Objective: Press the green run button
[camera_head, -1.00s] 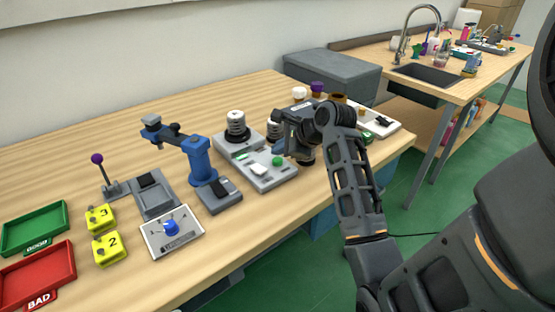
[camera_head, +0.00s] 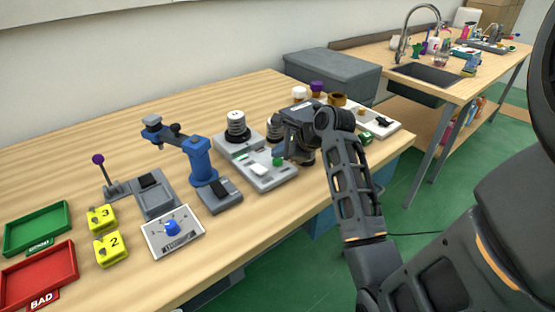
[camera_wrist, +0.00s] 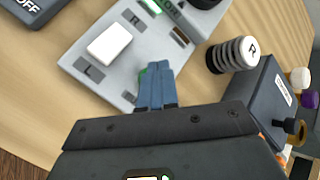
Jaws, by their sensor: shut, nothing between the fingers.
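The green button (camera_head: 278,161) sits on a grey control panel (camera_head: 263,183) on the wooden table. In the wrist view only a sliver of the green button (camera_wrist: 142,77) shows beside and behind my fingers. My gripper (camera_head: 282,154) is shut and empty, with its blue fingertips (camera_wrist: 158,68) right at the button in the picture. I cannot tell whether they touch it or whether it is pushed in. A white button (camera_wrist: 109,40) between the letters L and R is clear of the fingers.
A coiled post marked R (camera_wrist: 233,55) stands close to my gripper, with a matching coiled post (camera_head: 237,127) to its left. A blue lever press (camera_head: 199,160) stands left of the panel. Coloured caps (camera_head: 317,87) and a grey bin (camera_head: 331,76) lie behind.

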